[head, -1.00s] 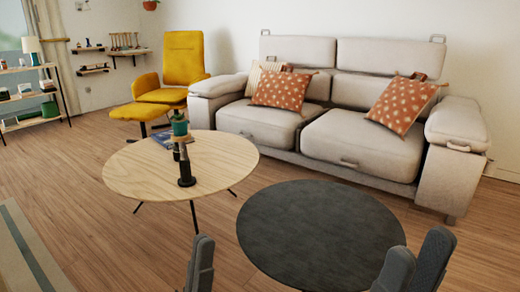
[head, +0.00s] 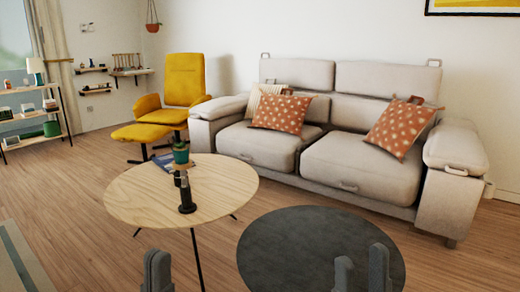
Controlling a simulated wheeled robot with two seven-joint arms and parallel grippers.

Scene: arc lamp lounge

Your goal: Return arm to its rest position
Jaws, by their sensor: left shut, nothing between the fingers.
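My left gripper (head: 157,272) is at the bottom edge of the head view, in front of the wooden round table. Its fingers are together with nothing held. My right gripper (head: 361,270) is at the bottom edge further right, in front of the dark round table. Its two grey fingers stand apart with nothing seen between them. Most of both arms is outside the picture.
A light wooden round table (head: 226,190) holds a dark upright object (head: 186,196), a green pot (head: 181,154) and a blue book or magazine. A dark round table (head: 290,238) is bare. Behind are a grey sofa (head: 358,165) and a yellow armchair (head: 184,80).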

